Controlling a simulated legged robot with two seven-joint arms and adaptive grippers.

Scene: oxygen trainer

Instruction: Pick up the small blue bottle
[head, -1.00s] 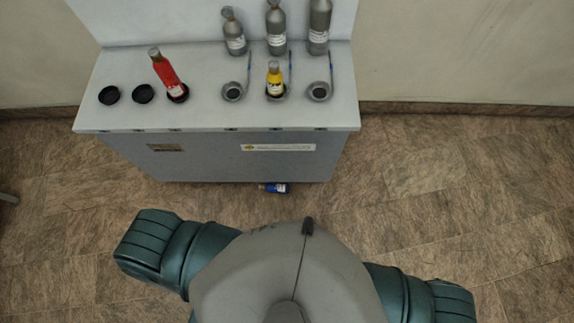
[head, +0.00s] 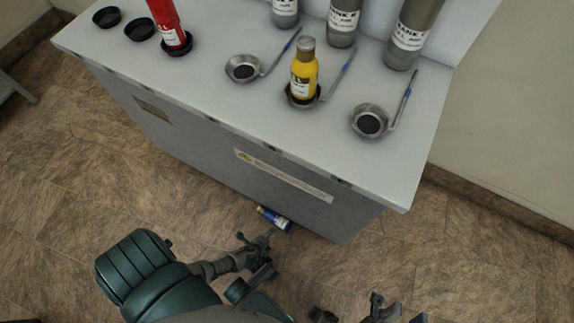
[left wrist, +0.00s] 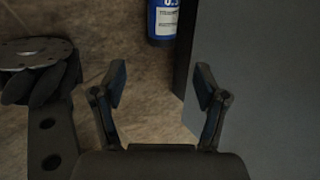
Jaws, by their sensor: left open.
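The small blue bottle (head: 273,218) lies on its side on the floor against the foot of the grey cabinet. In the left wrist view the blue bottle (left wrist: 163,18) shows at the top edge, partly cut off, with a white label. My left gripper (head: 258,248) is low in front of the bottle. In its wrist view the left gripper (left wrist: 160,85) has its fingers wide apart with nothing between them, and the bottle lies beyond the fingertips. My right gripper (head: 350,308) is at the bottom edge, partly cut off; its fingers look apart and empty.
The cabinet (head: 215,138) stands close beside the bottle; its side (left wrist: 265,80) fills the right of the wrist view. On top are a red bottle (head: 168,20), a yellow bottle (head: 304,72), dishes (head: 370,121) and grey tanks (head: 410,40). Floor (head: 60,200) is clear at left.

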